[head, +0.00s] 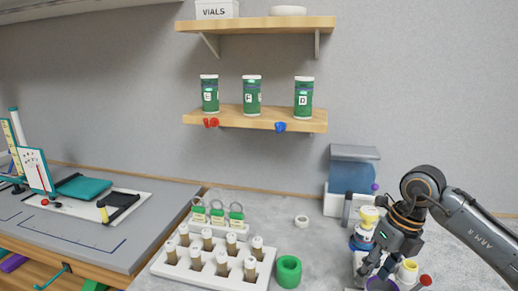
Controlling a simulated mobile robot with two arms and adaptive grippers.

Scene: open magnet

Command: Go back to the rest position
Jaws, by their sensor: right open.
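My right gripper (384,268) is at the lower right of the head view, at the end of the right arm that comes in from the right edge. It points down among small bottles and caps on the counter, and its fingers look apart. I cannot tell whether it touches any of them. My left gripper is not in view.
A white rack (213,263) of capped vials stands front centre, with a green ring-shaped item (288,272) beside it. A blue-and-white device (351,178) stands behind the arm. Shelves (256,118) with green jars hang on the wall. The counter (318,242) is clear mid-right.

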